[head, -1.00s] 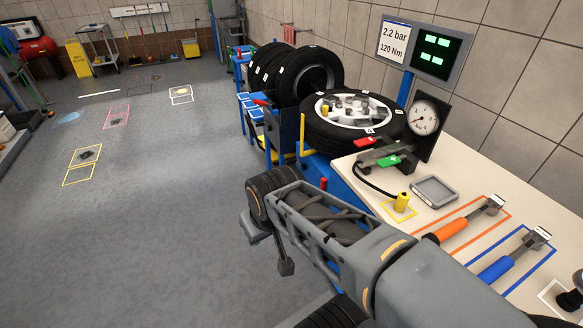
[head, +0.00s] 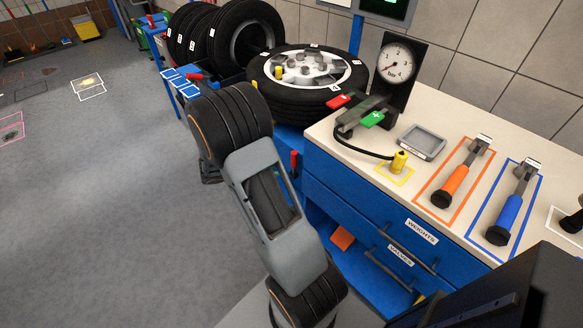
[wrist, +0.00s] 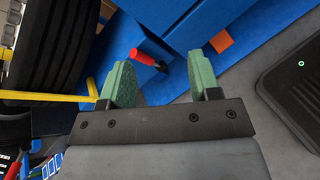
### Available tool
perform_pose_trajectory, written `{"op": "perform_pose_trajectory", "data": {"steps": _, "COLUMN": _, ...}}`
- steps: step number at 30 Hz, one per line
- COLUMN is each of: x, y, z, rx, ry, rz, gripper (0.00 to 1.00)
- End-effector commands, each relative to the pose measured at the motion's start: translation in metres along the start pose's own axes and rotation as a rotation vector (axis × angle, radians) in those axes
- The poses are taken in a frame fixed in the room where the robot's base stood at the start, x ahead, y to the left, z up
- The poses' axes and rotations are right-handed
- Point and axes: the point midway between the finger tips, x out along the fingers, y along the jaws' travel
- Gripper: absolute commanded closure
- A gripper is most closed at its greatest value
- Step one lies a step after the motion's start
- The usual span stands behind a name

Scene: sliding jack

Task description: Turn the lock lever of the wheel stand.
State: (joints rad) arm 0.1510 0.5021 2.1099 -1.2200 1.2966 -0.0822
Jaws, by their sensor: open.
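The wheel stand is blue, and a wheel (head: 310,75) lies flat on it in the head view. A red-handled lever (head: 294,160), which looks like the lock lever, sticks out low on the stand's side. In the wrist view the lever (wrist: 145,58) shows its red grip and dark end against the blue panel (wrist: 115,45). My gripper (wrist: 163,75) is open and empty, with green fingertips. The lever appears between and beyond the fingers, closer to the left one. I cannot tell the distance. In the head view my gripper is hidden behind my arm.
Upright tyres (head: 240,40) stand in a rack at the back. A workbench (head: 460,110) to the right holds a gauge (head: 396,62), an orange tool (head: 455,180) and a blue tool (head: 510,210). A yellow bar (wrist: 45,96) lies left of my fingers.

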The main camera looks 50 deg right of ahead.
Motion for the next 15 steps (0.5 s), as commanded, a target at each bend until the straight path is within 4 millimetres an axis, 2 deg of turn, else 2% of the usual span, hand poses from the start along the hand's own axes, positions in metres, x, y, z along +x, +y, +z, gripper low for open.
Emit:
{"op": "perform_pose_trajectory", "data": {"steps": 1, "x": 0.021, "y": -0.001, "z": -0.028, "rx": -0.086, "ry": -0.063, "rz": 0.058, "gripper": 0.43}}
{"op": "perform_pose_trajectory", "data": {"steps": 6, "x": 0.063, "y": 0.007, "z": -0.090, "rx": -0.310, "ry": -0.203, "rz": 0.266, "gripper": 0.43}}
{"op": "perform_pose_trajectory", "data": {"steps": 10, "x": 0.082, "y": 0.005, "z": -0.128, "rx": -0.425, "ry": -0.259, "rz": 0.386, "gripper": 0.43}}
{"op": "perform_pose_trajectory", "data": {"steps": 15, "x": 0.095, "y": 0.000, "z": -0.159, "rx": -0.510, "ry": -0.291, "rz": 0.483, "gripper": 0.43}}
